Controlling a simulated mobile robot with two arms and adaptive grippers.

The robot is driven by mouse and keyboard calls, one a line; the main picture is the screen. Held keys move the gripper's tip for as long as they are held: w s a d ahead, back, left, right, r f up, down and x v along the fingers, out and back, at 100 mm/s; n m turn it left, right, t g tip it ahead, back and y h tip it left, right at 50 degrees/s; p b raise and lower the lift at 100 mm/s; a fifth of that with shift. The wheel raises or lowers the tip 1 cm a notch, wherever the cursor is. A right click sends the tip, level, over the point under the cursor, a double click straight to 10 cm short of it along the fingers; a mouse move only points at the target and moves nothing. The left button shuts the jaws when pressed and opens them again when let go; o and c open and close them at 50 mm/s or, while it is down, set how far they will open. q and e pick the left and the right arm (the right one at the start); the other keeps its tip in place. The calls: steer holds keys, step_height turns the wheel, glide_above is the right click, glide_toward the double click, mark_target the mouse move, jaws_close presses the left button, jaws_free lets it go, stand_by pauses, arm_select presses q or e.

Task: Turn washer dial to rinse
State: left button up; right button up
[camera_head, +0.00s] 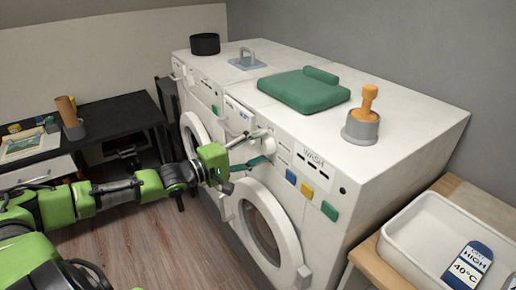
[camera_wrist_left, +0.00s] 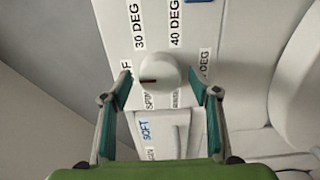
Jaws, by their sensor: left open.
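The white round dial (camera_wrist_left: 163,72) sits on the washer's front panel, between the two fingers of my open left gripper (camera_wrist_left: 163,84) in the left wrist view. Gaps show on both sides, so the fingers do not appear to touch it. A dark red mark on the dial points to the picture's left. Printed labels surround it: 30 DEG, 40 DEG and SPIN are readable; others are partly hidden or too small. In the head view, my left gripper (camera_head: 255,148) is at the panel of the white washer (camera_head: 400,125). My right gripper is not in view.
The washer's round door (camera_head: 268,228) is below the gripper. Blue, yellow and green buttons (camera_head: 307,191) are to its right. A green folded cloth (camera_head: 303,90) and an orange-handled stamp (camera_head: 364,118) are on top. A white tray (camera_head: 420,215) stands at the right, a black desk (camera_head: 115,122) at the left.

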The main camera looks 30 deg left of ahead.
arm_select(q)
steer(key=c, duration=1.1)
steer(key=shift+c, duration=0.2)
